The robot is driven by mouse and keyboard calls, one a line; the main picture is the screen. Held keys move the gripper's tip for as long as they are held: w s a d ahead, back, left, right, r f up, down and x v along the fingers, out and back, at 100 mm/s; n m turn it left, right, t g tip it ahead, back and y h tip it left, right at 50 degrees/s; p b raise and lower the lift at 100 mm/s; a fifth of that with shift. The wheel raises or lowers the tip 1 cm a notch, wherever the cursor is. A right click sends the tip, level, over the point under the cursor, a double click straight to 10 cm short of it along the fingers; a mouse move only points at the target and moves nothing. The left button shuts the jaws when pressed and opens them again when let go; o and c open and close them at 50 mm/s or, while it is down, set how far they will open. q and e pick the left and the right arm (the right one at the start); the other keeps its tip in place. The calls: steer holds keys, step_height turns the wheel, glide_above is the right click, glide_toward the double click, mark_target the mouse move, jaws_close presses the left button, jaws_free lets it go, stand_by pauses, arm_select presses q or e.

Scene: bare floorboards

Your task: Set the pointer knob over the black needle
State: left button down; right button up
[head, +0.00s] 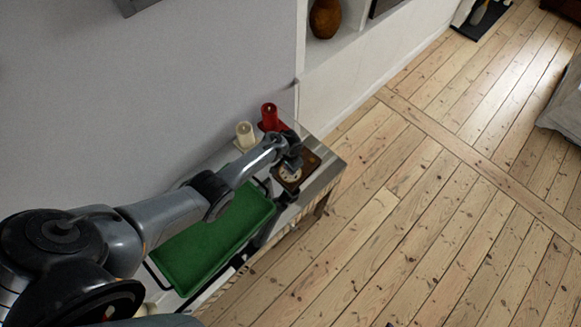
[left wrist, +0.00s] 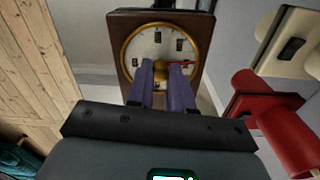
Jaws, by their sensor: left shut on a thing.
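The dial instrument (left wrist: 126,22) is a brown wooden block with a brass ring and a pale face (left wrist: 145,42) bearing dark marks. It also shows in the head view on the table (head: 311,164). My left gripper (left wrist: 161,68) is over the middle of the dial, its two fingers shut on the small brass pointer knob (left wrist: 160,72). A red pointer (left wrist: 182,62) shows just right of the fingers, pointing right in the left wrist view. I cannot make out the black needle; the fingers hide the lower dial. In the head view the left gripper (head: 291,163) partly covers the dial.
A green tray (head: 215,240) lies left of the dial, beneath my left arm. Open floorboards (head: 420,220) lie to the right.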

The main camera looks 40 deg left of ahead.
arm_select(q)
steer(key=shift+m, duration=0.3)
stand_by(0.4)
steer(key=c, duration=1)
jaws_free()
steer(key=shift+r, duration=0.3)
steer(key=shift+r+p, duration=1.85)
steer(key=shift+r, duration=3.25)
